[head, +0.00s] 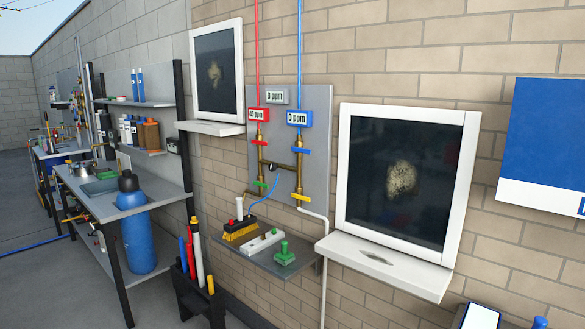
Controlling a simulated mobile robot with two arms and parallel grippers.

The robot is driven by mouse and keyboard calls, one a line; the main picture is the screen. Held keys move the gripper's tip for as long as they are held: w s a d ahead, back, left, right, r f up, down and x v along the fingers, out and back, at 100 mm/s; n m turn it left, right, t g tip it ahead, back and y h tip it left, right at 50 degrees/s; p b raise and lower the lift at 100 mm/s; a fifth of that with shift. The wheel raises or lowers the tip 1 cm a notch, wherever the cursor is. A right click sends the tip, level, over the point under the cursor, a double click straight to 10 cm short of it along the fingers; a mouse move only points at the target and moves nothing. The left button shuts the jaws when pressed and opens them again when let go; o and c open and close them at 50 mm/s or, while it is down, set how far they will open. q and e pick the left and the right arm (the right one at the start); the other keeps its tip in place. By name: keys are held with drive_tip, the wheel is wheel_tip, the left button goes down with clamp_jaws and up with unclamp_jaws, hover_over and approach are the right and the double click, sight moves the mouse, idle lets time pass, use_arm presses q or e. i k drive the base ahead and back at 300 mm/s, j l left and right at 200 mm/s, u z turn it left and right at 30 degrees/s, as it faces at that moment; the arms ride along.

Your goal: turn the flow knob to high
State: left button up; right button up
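A grey wall panel (318,175) carries brass piping with red and blue feed lines. A small dark round part (271,167) sits on the cross pipe between the two branches. I cannot tell which of these parts is the flow knob, and no high mark is readable. Neither gripper is in view.
A small shelf (262,262) below the panel holds a yellow brush (241,230), a white block (262,242) and a green-topped piece (284,254). White-framed dark windows flank the panel. A grey bench (125,200) with a blue cylinder (137,235) stands left.

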sight(272, 167)
drive_tip(key=i+j+z, duration=0.2)
drive_tip(key=z, duration=0.25)
drive_tip(key=i+j+z, duration=0.1)
drive_tip(key=j+z, duration=0.3)
drive_tip(key=i+j+z, duration=0.2)
drive_tip(key=j, duration=0.75)
drive_tip(key=i+j+z, duration=0.15)
drive_tip(key=j, duration=0.85)
drive_tip(key=j+z, duration=0.2)
drive_tip(key=j, duration=0.75)
